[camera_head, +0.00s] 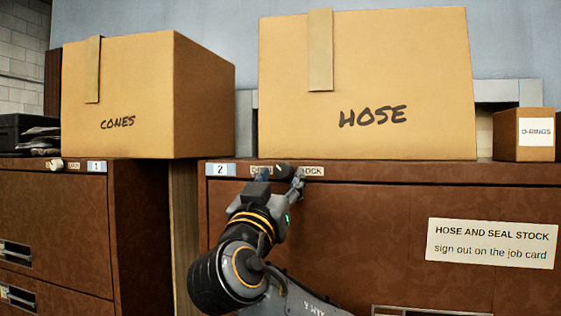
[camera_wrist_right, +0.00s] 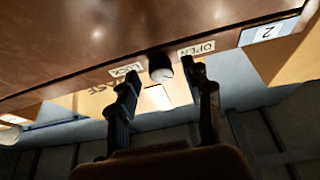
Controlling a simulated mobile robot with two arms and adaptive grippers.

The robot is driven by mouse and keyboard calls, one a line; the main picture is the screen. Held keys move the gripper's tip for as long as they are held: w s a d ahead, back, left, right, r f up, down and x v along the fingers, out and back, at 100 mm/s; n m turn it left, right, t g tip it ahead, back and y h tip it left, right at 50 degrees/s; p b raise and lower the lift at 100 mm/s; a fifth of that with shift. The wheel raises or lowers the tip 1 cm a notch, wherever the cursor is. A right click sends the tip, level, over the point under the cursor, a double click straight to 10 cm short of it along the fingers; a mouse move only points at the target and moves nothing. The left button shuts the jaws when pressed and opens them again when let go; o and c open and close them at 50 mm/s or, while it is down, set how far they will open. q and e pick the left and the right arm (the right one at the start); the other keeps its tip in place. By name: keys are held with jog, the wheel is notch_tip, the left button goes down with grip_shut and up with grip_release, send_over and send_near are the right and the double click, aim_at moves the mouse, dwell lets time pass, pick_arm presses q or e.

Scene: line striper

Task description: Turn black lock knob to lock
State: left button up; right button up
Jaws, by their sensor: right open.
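The black lock knob (camera_head: 282,168) sits on the top rail of the brown cabinet marked 2, between a left label and a LOCK label (camera_head: 312,171). In the right wrist view the knob (camera_wrist_right: 159,65) is dark with a pale lower face, between the LOCK label (camera_wrist_right: 125,69) and the OPEN label (camera_wrist_right: 197,47). My right gripper (camera_head: 278,184) is just below the knob in the head view. Its fingers (camera_wrist_right: 162,72) are open, one on each side of the knob in the wrist view; I cannot tell whether they touch it. My left gripper is not in view.
A HOSE box (camera_head: 367,85) stands on the cabinet above the knob, with a small O-RINGS box (camera_head: 524,134) at right. A CONES box (camera_head: 118,95) stands on cabinet 1, which has its own pale knob (camera_head: 56,164). A paper sign (camera_head: 491,243) is on the drawer front.

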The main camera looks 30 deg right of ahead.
jog(key=shift+w+d+r, duration=0.15)
jog(key=shift+w+d, duration=0.2)
